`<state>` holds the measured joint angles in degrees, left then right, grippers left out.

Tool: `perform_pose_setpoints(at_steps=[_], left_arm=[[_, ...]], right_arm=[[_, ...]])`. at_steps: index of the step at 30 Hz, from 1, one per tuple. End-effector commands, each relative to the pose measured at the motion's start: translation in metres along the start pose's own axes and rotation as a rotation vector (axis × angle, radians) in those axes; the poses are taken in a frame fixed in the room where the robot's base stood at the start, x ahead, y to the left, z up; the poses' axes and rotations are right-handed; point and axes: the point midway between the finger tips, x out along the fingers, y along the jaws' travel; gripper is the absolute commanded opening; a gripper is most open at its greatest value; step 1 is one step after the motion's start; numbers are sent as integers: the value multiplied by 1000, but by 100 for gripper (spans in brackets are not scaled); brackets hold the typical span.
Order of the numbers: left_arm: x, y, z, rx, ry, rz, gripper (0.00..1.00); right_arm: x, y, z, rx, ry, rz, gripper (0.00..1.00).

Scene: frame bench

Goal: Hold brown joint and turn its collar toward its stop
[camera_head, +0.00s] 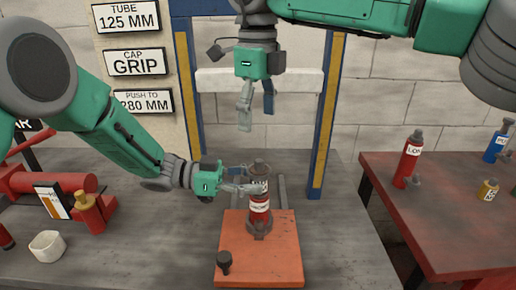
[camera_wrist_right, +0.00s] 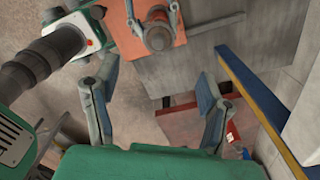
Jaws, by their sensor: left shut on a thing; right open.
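The joint (camera_head: 259,204) stands upright on an orange base plate (camera_head: 286,262) on the bench. It is a dark reddish-brown cylinder with a pale label and a grey-brown collar or cap on top. My left gripper (camera_head: 257,187) comes in from the left and is shut on the joint's upper body, hiding part of it. My right gripper (camera_head: 257,106) hangs above the joint, fingers down, open and empty. In the right wrist view the right fingers (camera_wrist_right: 158,70) are spread, and the joint's round top (camera_wrist_right: 157,38) shows beyond them with the left gripper's fingers around it.
A blue and yellow frame (camera_head: 328,118) stands behind the joint. A small dark knob (camera_head: 224,261) stands on the plate's front left corner. A white cup (camera_head: 47,246) and red fixture (camera_head: 45,182) are at left. A separate red table (camera_head: 440,215) at right holds several bottles.

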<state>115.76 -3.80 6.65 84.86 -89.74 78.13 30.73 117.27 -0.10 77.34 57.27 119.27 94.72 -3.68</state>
Motion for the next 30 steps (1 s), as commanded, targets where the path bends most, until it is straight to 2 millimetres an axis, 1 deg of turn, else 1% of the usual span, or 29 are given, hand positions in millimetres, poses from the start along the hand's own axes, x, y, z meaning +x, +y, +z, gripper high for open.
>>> perform_pose_setpoints(at_steps=[3,8,11,18,22,24,27,30], left_arm=[[0,0,0,0,-1,0,19],[0,0,0,0,0,0,19],[0,0,0,0,0,0,19],[0,0,0,0,0,0,19],[0,0,0,0,0,0,19],[0,0,0,0,0,0,19],[0,0,0,0,-1,0,19],[0,0,0,0,-1,0,19]], right_arm=[[-1,0,-1,128,0,0,66],[6,0,-1,205,-1,4,66],[20,0,-2,207,1,3,66],[68,0,-2,205,2,5,66],[92,1,-2,205,0,5,66],[102,0,-2,205,1,4,66],[112,0,-1,205,-1,2,66],[118,0,-1,205,-1,3,66]])
